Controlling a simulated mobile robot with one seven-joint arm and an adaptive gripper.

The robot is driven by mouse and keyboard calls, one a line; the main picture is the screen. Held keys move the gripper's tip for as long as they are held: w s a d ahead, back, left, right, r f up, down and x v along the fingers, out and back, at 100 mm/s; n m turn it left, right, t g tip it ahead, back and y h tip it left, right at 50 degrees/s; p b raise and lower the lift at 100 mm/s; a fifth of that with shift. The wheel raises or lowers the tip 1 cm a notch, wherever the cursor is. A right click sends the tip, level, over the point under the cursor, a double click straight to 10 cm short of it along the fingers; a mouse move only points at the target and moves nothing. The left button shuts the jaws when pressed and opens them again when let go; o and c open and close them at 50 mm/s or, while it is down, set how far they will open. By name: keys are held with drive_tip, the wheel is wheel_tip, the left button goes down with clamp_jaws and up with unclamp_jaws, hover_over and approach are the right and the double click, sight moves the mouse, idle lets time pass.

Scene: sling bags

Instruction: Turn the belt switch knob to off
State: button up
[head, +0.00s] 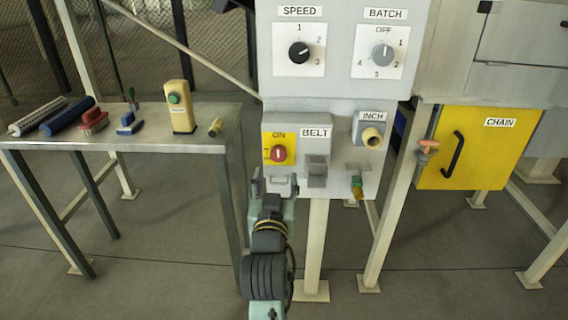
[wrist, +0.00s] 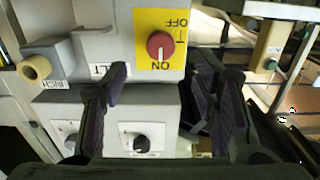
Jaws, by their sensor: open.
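The belt switch knob (head: 278,153) is a round red knob on a yellow plate (head: 267,140), left of the BELT label (head: 315,132). In the wrist view the picture is upside down; the red knob (wrist: 160,45) has a white line toward ON, with OFF at the plate's upper right. I cannot read OFF in the head view. My gripper (head: 275,185) is just below the knob in the head view. In the wrist view its dark fingers (wrist: 161,76) are spread wide, with the knob beyond the gap between them. Nothing is between the fingers.
A grey block (head: 317,171) sits under the BELT label. An INCH button (head: 372,138) and a green-and-yellow fitting (head: 357,187) are to its right. SPEED (head: 299,53) and BATCH (head: 382,55) dials are above. A table (head: 150,144) with brushes stands left; a yellow CHAIN door (head: 475,170) is right.

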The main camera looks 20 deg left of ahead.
sight(278, 157)
drive_tip(key=x, duration=0.8)
drive_tip(key=shift+x, duration=0.8)
drive_tip(key=c, duration=1.2)
drive_tip(key=shift+o, duration=0.2)
